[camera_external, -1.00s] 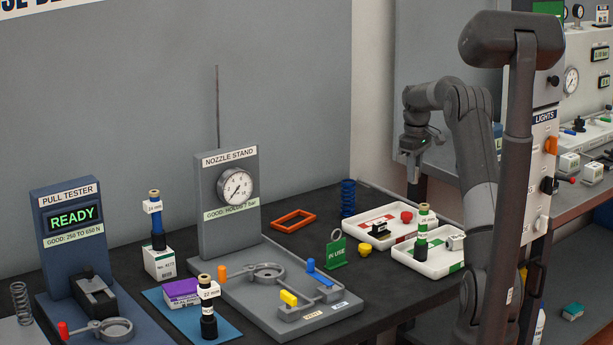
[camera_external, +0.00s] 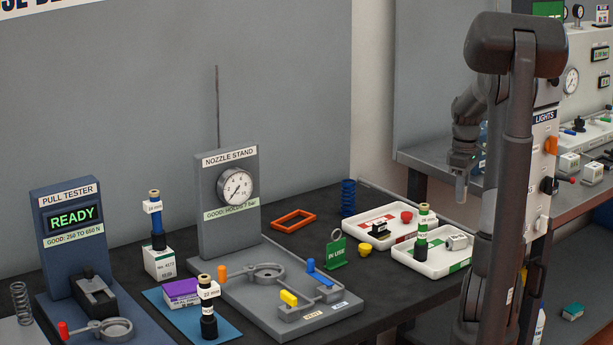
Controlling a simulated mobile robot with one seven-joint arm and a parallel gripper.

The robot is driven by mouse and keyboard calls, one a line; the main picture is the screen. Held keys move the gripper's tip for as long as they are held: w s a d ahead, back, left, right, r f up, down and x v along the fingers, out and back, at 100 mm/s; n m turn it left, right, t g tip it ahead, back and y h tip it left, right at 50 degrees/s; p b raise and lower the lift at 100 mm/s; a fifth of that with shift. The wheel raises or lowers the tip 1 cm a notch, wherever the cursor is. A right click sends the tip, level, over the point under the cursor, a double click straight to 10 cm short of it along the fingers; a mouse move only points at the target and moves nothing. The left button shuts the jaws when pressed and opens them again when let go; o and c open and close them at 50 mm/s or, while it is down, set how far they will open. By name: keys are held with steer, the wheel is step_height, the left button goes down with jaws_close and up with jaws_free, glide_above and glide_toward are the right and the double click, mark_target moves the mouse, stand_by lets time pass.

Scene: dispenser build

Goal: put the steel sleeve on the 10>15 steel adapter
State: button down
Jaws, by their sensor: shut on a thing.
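My gripper (camera_external: 461,196) points down in front of the right-hand bench, to the right of and above the white trays. It is shut on a small grey thing, too small in this view to make out or name with certainty. A short grey, metal-looking labelled piece (camera_external: 458,241) lies in the front white tray (camera_external: 430,266); its label is too small to read. I cannot pick out the steel sleeve or the 10>15 steel adapter with certainty.
The nozzle stand (camera_external: 230,200) and pull tester (camera_external: 70,245) stand to the left. Upright labelled assemblies (camera_external: 422,225) (camera_external: 207,310) (camera_external: 155,215), a green IN USE sign (camera_external: 336,254), and an orange frame (camera_external: 292,220) share the dark bench. A right-hand bench (camera_external: 430,160) stands behind my arm.

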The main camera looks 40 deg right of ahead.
mark_target(458, 237)
step_height(458, 237, down, 10)
steer(key=shift+s+r, duration=0.1)
steer(key=shift+r, duration=0.05)
stand_by(0.3)
steer(key=shift+f, duration=0.2)
steer(key=c, duration=1.2)
jaws_free()
steer(key=shift+r, duration=0.1)
